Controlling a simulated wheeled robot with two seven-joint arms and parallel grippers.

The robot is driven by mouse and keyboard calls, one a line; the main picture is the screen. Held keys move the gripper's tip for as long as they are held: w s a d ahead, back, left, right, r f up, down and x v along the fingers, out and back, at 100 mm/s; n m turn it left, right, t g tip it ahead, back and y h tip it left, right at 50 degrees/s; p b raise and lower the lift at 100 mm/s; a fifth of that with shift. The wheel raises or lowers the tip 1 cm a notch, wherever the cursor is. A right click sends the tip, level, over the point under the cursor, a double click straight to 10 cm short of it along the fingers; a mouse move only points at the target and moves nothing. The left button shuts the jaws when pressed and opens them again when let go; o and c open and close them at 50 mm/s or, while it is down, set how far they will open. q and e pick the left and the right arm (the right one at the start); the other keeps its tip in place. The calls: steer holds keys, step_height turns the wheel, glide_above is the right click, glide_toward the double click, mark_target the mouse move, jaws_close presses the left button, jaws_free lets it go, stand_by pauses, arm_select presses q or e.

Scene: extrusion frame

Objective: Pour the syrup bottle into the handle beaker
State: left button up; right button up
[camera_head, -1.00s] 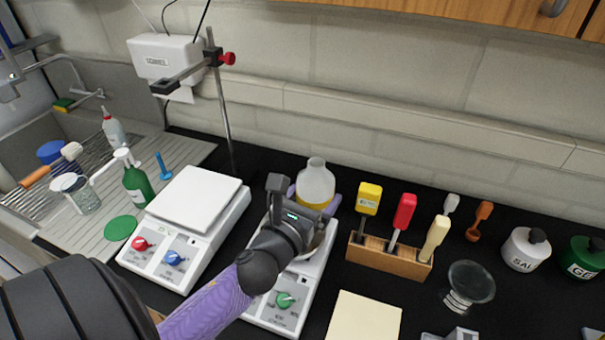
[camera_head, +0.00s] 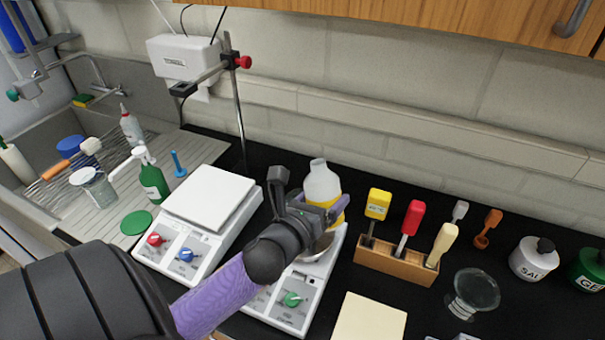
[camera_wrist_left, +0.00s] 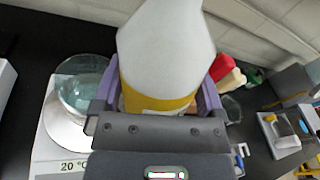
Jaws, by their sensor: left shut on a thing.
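My left gripper (camera_head: 314,208) is shut on the syrup bottle (camera_head: 321,184), a pale bottle with a yellow lower part. The bottle is held above the right-hand scale (camera_head: 291,296), its neck leaning slightly left. In the left wrist view the bottle (camera_wrist_left: 165,50) fills the space between the purple fingers. A clear glass vessel (camera_wrist_left: 84,88) stands on the scale beside the gripper; in the head view it is mostly hidden behind the gripper. I see no handle on it. Another glass beaker (camera_head: 95,187) stands on the drainboard at left. My right gripper is not in view.
A second scale (camera_head: 213,195) stands left of the arm. A wooden rack (camera_head: 395,265) with colored-handled tools, a glass dish (camera_head: 472,292) and a white jar (camera_head: 533,259) are to the right. A retort stand (camera_head: 238,110) rises behind. A pale pad (camera_head: 367,322) lies in front.

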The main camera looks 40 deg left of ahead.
arm_select(q)
steer(key=shift+a+f, duration=0.1)
steer(key=shift+f, duration=0.1)
steer(key=shift+w+a+r+n+g+p, duration=0.1)
steer(key=shift+a+r+n+g+p, duration=0.1)
steer(key=shift+n+g+p, duration=0.4)
steer(key=shift+w+a+f+n+h, duration=0.1)
steer(key=shift+a+n+h, duration=0.35)
steer(key=shift+n, duration=0.45)
steer(key=shift+d+n, duration=0.15)
steer(key=shift+n, duration=0.25)
steer(key=shift+n+g+h, duration=0.3)
steer(key=shift+h, duration=0.05)
steer(key=n, duration=0.1)
steer(key=d+f+n+h, duration=0.1)
steer(key=shift+n+g+b, duration=0.3)
steer(key=shift+g+b, duration=0.05)
steer(key=shift+g, duration=0.05)
steer(key=shift+f+n+h, duration=0.1)
steer(key=shift+n+h, duration=0.2)
steer(key=shift+s+d+f+n+g+h, duration=0.2)
steer(key=shift+s+d+n+g+h, duration=0.1)
steer(key=shift+n+h, duration=0.4)
steer(key=shift+w+f+n+b, duration=0.1)
steer(key=shift+n+b, duration=0.25)
steer(key=shift+n, duration=0.15)
stand_by(2.2)
